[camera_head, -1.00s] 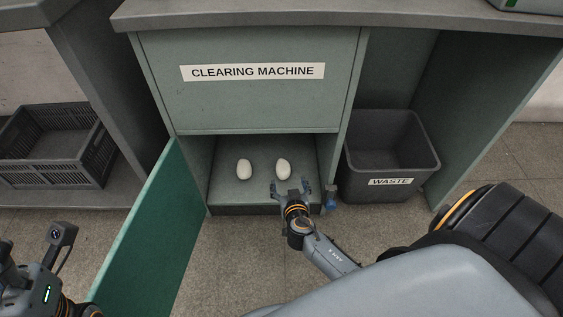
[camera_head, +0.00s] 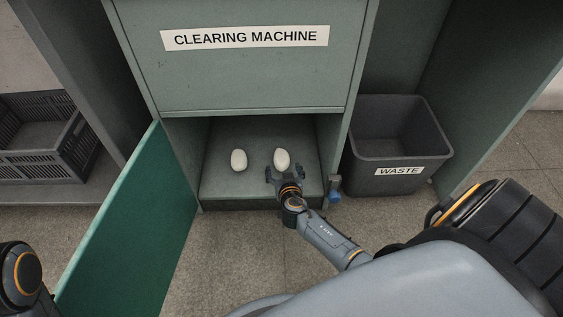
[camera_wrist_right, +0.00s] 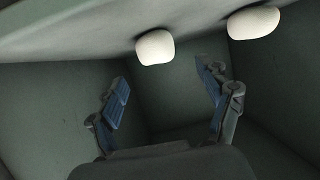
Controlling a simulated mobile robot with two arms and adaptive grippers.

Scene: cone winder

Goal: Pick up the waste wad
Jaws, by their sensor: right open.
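Two white, egg-shaped wads lie side by side on the floor of the open compartment under the clearing machine panel, a left wad (camera_head: 239,160) and a right wad (camera_head: 282,159). My right gripper (camera_head: 285,175) is open at the compartment's front, just short of the right wad. In the right wrist view, one wad (camera_wrist_right: 155,47) shows beyond and between the open fingers (camera_wrist_right: 165,88), with nothing between the pads. The other wad (camera_wrist_right: 253,22) is off to the right there. My left gripper is out of view; only part of that arm shows at lower left.
The green door (camera_head: 135,225) stands open on the left of the compartment. A dark waste bin (camera_head: 400,175) stands to its right, with a small blue object (camera_head: 335,188) between. A dark crate (camera_head: 40,165) sits at far left.

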